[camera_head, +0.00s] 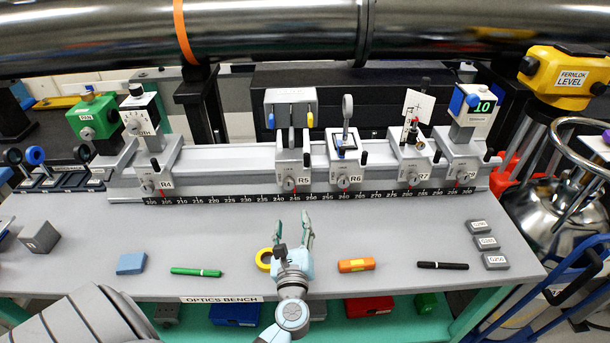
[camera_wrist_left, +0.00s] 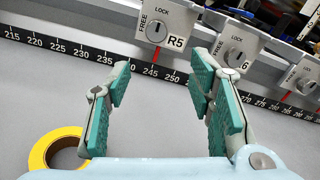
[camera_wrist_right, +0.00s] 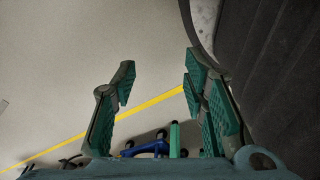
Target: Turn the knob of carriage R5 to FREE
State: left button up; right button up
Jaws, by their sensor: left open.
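Carriage R5 (camera_head: 293,160) stands on the rail, carrying a grey box with blue and yellow tabs. Its round silver knob (camera_head: 289,184) is on the front face and also shows in the left wrist view (camera_wrist_left: 157,32). There FREE is printed left of the knob and LOCK above it; the pointer is too small to read surely. My left gripper (camera_head: 294,232) is open and empty over the bench, in front of and below R5, apart from the knob. My right gripper (camera_wrist_right: 160,72) is open and empty in its wrist view, above the floor; it is outside the head view.
Carriages R4 (camera_head: 159,165), R6 (camera_head: 345,165) and R7 (camera_head: 410,160) share the rail. A yellow tape ring (camera_head: 262,259) lies close beside my left gripper. A green pen (camera_head: 196,272) and an orange marker (camera_head: 356,266) lie near the front edge. A steel pipe (camera_head: 270,30) crosses above.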

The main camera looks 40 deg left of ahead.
pick_arm(q)
jog(key=x, duration=0.2)
send_near(289, 186)
jog(key=w+a, duration=0.2)
jog(key=a, duration=0.1)
jog(key=x, duration=0.3)
jog(key=b+x, duration=0.1)
jog(key=shift+w+d+f, duration=0.15)
jog(key=shift+w+d, duration=0.05)
jog(key=shift+w, duration=0.35)
jog(key=shift+x, duration=1)
jog(key=shift+s+d, duration=0.15)
jog(key=shift+d, duration=0.05)
jog(key=shift+s+r, duration=0.1)
jog(key=shift+r, duration=0.1)
jog(key=c, duration=0.3)
grip_shut()
jog(key=shift+f, duration=0.1)
pick_arm(e)
jog(key=shift+s+f, duration=0.35)
jog(key=shift+s, duration=0.25)
jog(key=shift+s+f, duration=0.3)
jog(key=shift+s, duration=0.25)
